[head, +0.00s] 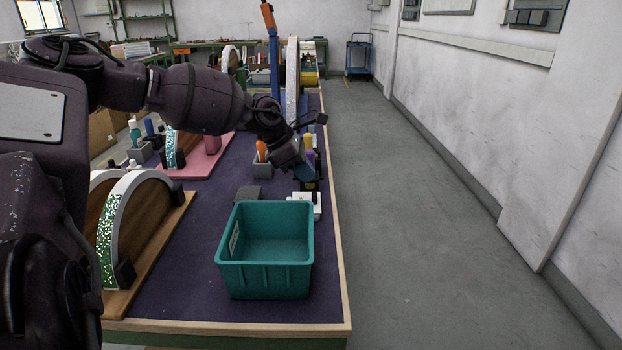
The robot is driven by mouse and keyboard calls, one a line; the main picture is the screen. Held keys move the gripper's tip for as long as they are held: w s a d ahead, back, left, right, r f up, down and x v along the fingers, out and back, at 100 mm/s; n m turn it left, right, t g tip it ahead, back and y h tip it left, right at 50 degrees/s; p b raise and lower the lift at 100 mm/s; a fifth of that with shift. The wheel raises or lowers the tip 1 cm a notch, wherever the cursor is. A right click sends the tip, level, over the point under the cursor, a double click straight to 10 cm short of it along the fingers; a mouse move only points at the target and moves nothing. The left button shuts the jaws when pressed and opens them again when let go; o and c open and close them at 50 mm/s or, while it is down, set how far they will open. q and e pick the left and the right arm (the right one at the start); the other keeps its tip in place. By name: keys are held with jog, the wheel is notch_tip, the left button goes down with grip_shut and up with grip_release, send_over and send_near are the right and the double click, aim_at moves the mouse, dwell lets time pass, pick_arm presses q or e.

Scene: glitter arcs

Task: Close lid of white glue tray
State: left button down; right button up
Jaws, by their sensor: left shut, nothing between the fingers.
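A small white tray (317,210), which looks like the white glue tray, sits on the purple table top near its right edge. It is just behind a teal bin, whose rim hides part of it. I cannot tell how its lid stands. My left gripper (305,176) reaches in from the left and points down just above and behind the white tray. Its fingers are shut and empty. I cannot tell whether they touch the tray or the dark object beside them. My right gripper is not in view.
The empty teal bin (265,283) stands at the front right. Bottles with purple and yellow tops (308,151) stand close beside my left gripper. A wooden arch stand (150,235) is at the left, a pink board (205,163) behind it. The aisle floor (420,230) is clear.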

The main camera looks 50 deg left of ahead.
aim_at(316, 193)
pick_arm(q)
jog(key=shift+w+d+f+g+y+b, duration=0.1)
jog(key=shift+w+f+g+y+b, duration=0.1)
jog(key=shift+f, duration=0.2)
jog(key=shift+w+d+f+g+y+b, duration=0.1)
jog(key=shift+w+f+g+b, duration=0.1)
jog(key=shift+f, duration=0.2)
jog(key=shift+w+d+f+b, duration=0.1)
jog(key=shift+d+b, duration=0.1)
jog(key=shift+b, duration=0.1)
jog(key=shift+w+d+f+g+y+b, duration=0.15)
jog(key=shift+w+d+g+y+b, duration=0.25)
jog(key=shift+g+y+b, duration=0.45)
jog(key=shift+w+f, duration=0.1)
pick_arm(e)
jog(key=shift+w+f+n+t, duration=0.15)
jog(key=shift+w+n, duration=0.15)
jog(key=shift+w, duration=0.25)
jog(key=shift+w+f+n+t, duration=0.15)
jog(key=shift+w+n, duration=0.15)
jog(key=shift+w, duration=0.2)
pick_arm(q)
jog(key=shift+w, duration=0.1)
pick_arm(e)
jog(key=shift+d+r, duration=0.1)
pick_arm(q)
jog(key=shift+d+f+b, duration=0.1)
jog(key=shift+d+b, duration=0.05)
jog(key=shift+b, duration=0.15)
